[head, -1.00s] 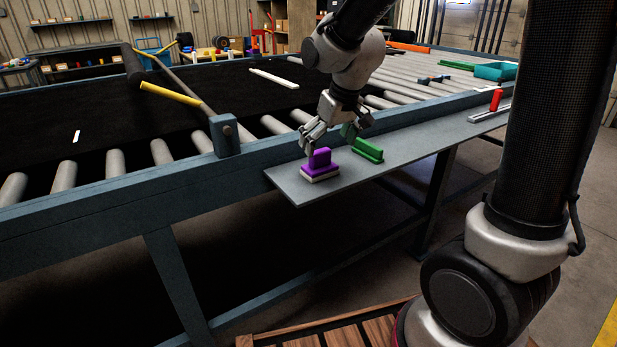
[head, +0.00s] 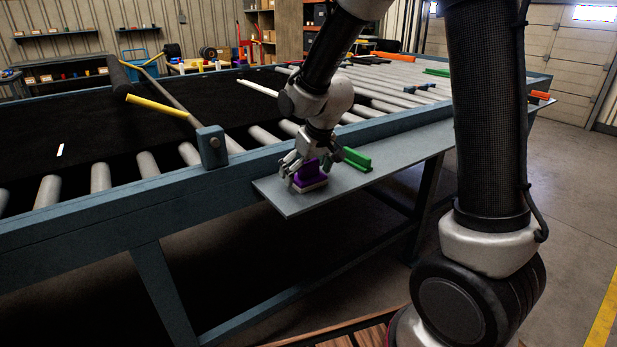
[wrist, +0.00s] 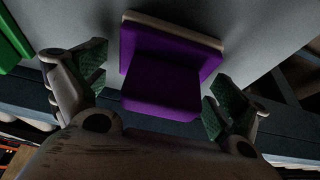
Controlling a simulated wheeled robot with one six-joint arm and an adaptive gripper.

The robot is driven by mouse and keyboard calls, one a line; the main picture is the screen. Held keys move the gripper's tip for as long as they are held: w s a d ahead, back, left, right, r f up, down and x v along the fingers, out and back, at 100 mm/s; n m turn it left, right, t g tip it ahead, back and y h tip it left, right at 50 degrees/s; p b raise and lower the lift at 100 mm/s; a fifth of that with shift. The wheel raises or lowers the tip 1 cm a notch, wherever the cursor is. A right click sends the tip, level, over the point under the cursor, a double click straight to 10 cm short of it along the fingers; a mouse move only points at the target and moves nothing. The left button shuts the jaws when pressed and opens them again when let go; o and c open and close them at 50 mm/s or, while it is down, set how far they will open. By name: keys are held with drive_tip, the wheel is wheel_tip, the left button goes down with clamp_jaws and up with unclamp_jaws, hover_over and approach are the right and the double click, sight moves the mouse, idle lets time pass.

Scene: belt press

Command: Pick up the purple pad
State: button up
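The purple pad (head: 309,174) has an upright purple grip on a pale base. It sits on the grey shelf (head: 345,189) near the shelf's left end. In the wrist view the purple pad (wrist: 165,80) lies between my two fingers, with a gap on each side. My gripper (head: 296,172) is open and low over the pad, partly hiding it in the head view. In the wrist view my gripper (wrist: 155,90) shows green-lined fingertips, not touching the pad.
A green pad (head: 357,159) stands just right of the purple one; its edge shows at the wrist view's upper left (wrist: 12,40). The blue conveyor rail (head: 200,192) runs behind the shelf. A yellow-gripped bar (head: 160,105) lies over the rollers.

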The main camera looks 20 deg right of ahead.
drive_tip(key=c, duration=0.7)
drive_tip(key=shift+c, duration=0.2)
wheel_tip(320, 180, up, 10)
drive_tip(key=o, duration=0.5)
drive_tip(key=shift+c, duration=0.2)
drive_tip(key=c, duration=0.3)
